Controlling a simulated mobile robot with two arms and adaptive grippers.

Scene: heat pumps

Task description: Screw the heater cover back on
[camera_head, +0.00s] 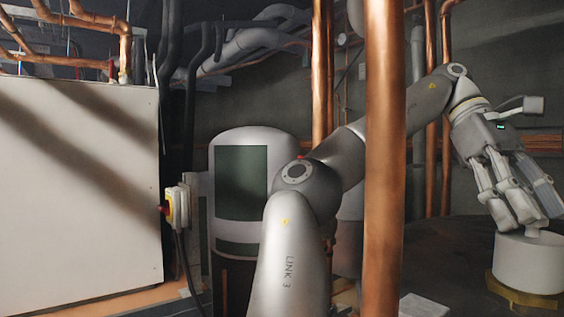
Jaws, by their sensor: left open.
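My left gripper (522,222) is at the far right, at the end of my grey arm. Its fingers point down and are open. Just below the fingertips is a white round cylinder (528,265), perhaps the heater cover; I cannot tell for sure. It stands upright on a brass-coloured angular base (520,298). The fingertips are at its upper rim, and I cannot tell whether they touch it. No screw thread shows. My right gripper is not in view.
A vertical copper pipe (385,170) stands in front of my arm. A large white box (75,190) fills the left, with a yellow and red switch (178,207) beside it. A grey-white tank (282,148) with a dark panel stands behind. More copper pipes (322,70) run upward.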

